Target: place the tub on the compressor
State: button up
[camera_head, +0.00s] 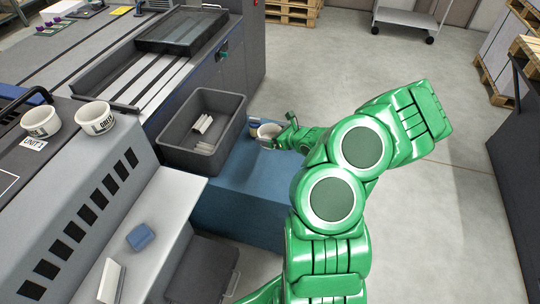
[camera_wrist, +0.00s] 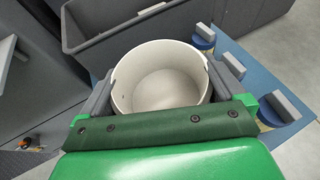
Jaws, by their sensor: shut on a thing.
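A white tub (camera_wrist: 158,78) sits between the jaws of my gripper (camera_wrist: 165,95) in the wrist view, open side up and empty inside. My gripper is shut on it, with a grey finger on each side. In the head view the same tub (camera_head: 268,131) shows at the end of my green arm, over the far right part of a blue box-like unit (camera_head: 240,190). I cannot tell whether the tub touches the blue top. No label shows which unit is the compressor.
A grey bin (camera_head: 174,135) with pale pieces inside stands beside the tub. Blue pieces with grey handles (camera_wrist: 203,37) (camera_wrist: 280,108) lie close to my gripper. Two white tubs (camera_head: 41,121) (camera_head: 95,117) stand on the left machine.

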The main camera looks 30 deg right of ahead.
jog(key=shift+f, duration=7.5)
jog(key=o, duration=0.8)
jog(key=shift+f, duration=0.15)
jog(key=shift+o, duration=0.5)
